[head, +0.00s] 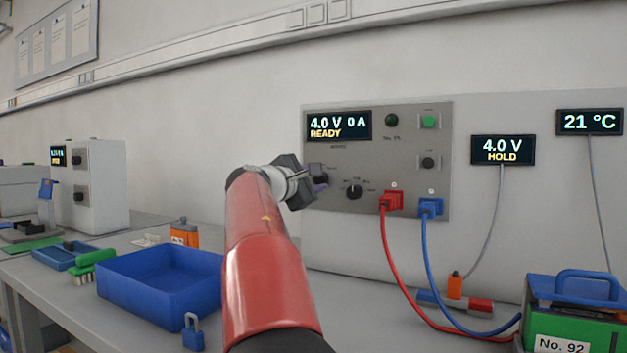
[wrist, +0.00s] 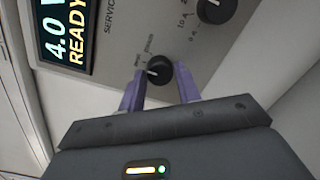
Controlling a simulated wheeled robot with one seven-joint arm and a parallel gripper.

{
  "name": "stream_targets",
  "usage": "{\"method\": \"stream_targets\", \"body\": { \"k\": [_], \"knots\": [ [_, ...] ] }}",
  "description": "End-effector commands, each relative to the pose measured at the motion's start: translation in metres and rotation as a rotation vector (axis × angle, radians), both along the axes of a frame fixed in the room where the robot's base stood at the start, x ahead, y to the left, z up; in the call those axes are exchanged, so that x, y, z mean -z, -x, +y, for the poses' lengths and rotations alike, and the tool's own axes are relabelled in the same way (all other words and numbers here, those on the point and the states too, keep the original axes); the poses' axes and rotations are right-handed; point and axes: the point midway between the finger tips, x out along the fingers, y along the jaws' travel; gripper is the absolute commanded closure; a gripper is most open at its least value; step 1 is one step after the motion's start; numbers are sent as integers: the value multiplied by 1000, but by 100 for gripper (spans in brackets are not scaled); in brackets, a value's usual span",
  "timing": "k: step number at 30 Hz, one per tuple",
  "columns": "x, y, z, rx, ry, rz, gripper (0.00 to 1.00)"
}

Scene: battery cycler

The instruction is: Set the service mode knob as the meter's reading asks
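The meter (head: 502,150) at the right of the head view reads "4.0 V" and "HOLD". The cycler panel (head: 440,125) has a display (head: 338,125) reading "4.0 V 0 A READY"; it shows partly in the wrist view (wrist: 65,35). The service mode knob (wrist: 158,70) is small, round and black in the wrist view, with a pale mark toward its left side. The labels by it are too small to read surely. My gripper (wrist: 160,85) is open, its purple fingers on either side of the knob with small gaps visible. In the head view my gripper (head: 318,178) largely hides this knob.
A larger black dial (head: 354,188) sits right of the service knob. Red (head: 392,201) and blue (head: 430,207) plugs are in the panel, their cables running to a green battery (head: 570,315). A blue bin (head: 160,285), padlock (head: 192,332) and brush (head: 92,262) lie on the bench.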

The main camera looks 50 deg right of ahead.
Motion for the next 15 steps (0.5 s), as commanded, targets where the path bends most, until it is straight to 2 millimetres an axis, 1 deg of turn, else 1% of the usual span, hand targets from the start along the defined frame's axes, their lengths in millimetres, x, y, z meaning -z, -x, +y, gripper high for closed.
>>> {"method": "stream_targets", "body": {
  "k": [1, 5, 6, 15],
  "knots": [
    [0, 0, 0, 0, 0, 0, 74],
    [0, 0, 0, 0, 0, 0, 91],
    [0, 0, 0, 0, 0, 0, 93],
    [0, 0, 0, 1, -14, -46, 93]
  ]
}}
